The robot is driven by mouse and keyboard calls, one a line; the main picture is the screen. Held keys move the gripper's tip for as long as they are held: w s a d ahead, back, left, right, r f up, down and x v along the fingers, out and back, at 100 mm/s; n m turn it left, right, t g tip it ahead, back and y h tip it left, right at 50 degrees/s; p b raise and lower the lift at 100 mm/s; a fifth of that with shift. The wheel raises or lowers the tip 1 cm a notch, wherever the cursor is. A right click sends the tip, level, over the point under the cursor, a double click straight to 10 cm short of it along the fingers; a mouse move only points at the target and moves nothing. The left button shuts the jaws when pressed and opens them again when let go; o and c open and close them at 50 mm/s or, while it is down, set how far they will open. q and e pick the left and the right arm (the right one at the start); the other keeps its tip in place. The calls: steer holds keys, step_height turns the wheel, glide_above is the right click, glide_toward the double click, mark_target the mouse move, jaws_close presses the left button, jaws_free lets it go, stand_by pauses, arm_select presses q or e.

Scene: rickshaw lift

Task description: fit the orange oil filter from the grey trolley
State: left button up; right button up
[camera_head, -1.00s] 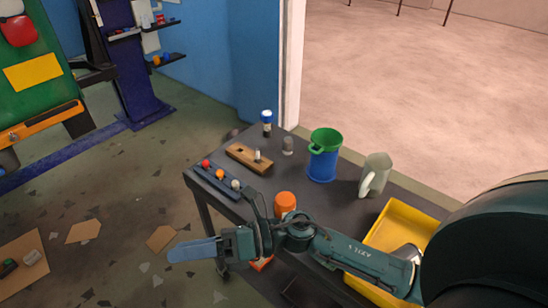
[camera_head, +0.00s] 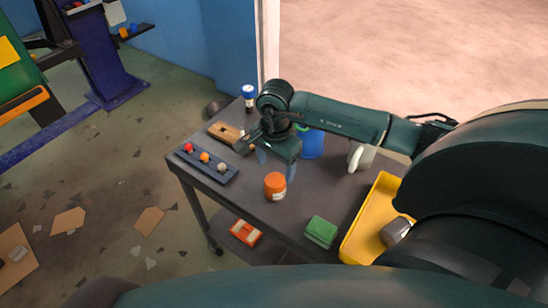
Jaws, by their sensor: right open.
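The orange oil filter (camera_head: 274,186) stands upright on the grey trolley (camera_head: 300,217), near the middle of its top. My right gripper (camera_head: 276,168) is over the trolley, just behind and above the filter. Its blue fingers point down and are apart, with nothing seen between them. I cannot tell whether a finger touches the filter. My left gripper is out of the picture.
A dark strip with coloured balls (camera_head: 206,162) and a wooden block (camera_head: 224,133) lie on the trolley's left. A blue container (camera_head: 312,145) and a pale jug (camera_head: 362,157) stand behind. A green block (camera_head: 321,231) and yellow tray (camera_head: 372,212) are at right.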

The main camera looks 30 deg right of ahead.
mark_target(275, 179)
step_height(275, 179, down, 6)
steer(key=b, duration=0.4)
steer(key=shift+r, duration=0.2)
steer(key=shift+f+b, duration=0.7)
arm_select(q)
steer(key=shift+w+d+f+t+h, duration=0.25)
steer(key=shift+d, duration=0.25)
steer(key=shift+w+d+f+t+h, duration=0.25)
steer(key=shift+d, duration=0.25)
arm_select(e)
steer(key=shift+f, duration=0.25)
